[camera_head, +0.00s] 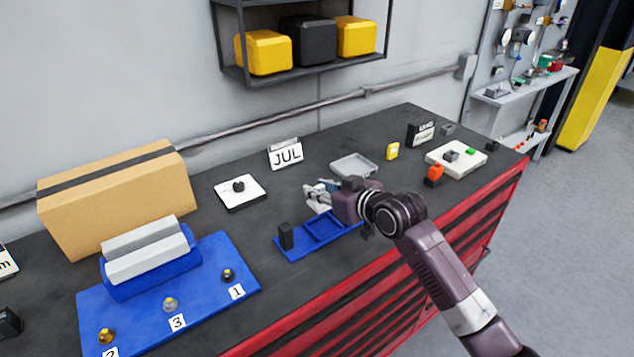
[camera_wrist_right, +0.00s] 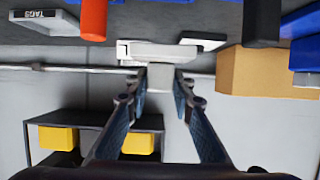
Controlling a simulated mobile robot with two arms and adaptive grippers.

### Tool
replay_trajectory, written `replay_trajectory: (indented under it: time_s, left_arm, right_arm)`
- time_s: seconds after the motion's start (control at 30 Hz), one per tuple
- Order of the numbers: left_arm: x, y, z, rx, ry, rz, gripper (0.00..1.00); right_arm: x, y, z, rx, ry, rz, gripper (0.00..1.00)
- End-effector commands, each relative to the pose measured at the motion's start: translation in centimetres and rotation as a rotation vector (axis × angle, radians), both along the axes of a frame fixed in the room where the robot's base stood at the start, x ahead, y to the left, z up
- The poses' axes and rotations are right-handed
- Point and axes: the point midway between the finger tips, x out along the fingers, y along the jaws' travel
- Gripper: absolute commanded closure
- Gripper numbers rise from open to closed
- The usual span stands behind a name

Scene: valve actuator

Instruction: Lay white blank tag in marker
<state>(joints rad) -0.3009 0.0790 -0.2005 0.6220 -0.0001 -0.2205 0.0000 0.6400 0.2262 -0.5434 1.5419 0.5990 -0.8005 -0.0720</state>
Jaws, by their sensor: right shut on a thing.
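My right gripper (camera_head: 316,197) reaches in from the right over the bench, next to the blue plate (camera_head: 290,253). In the right wrist view its two fingers (camera_wrist_right: 160,75) are shut on a small pale piece (camera_wrist_right: 173,75), which looks like the white tag; its face is hard to make out. The blue plate carries a recessed blue frame (camera_head: 325,228) and an upright black block (camera_head: 286,235), perhaps the marker. The frame looks empty, and the gripper is above its far edge. A grey tray (camera_head: 355,165) lies behind the gripper; the wrist view shows a tray labelled TAGS (camera_wrist_right: 45,18). My left gripper is out of view.
A JUL sign (camera_head: 286,155) and a white card with a black knob (camera_head: 240,192) stand behind. A cardboard box (camera_head: 110,198) and a numbered blue board (camera_head: 205,308) fill the left.

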Motion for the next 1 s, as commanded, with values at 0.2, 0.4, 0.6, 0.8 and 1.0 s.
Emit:
replay_trajectory:
  time_s: [0.2, 0.4, 0.6, 0.8, 1.0]
  left_arm:
    - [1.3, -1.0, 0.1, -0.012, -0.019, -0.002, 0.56]
    - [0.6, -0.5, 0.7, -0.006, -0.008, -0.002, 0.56]
    - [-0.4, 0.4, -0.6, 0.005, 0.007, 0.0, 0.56]
    - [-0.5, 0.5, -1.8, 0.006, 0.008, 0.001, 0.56]
    - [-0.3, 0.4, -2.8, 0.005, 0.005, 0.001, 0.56]
  right_arm:
    - [0.0, 0.0, 0.0, 0.001, 0.001, 0.0, 1.0]
    - [0.0, 0.0, 0.2, 0.0, 0.002, 0.001, 1.0]
    - [0.0, 0.0, -1.5, 0.0, 0.002, 0.001, 1.0]
    - [0.0, 0.0, -3.6, 0.001, 0.003, 0.0, 1.0]
    - [0.0, 0.0, -5.3, 0.001, 0.002, 0.0, 1.0]
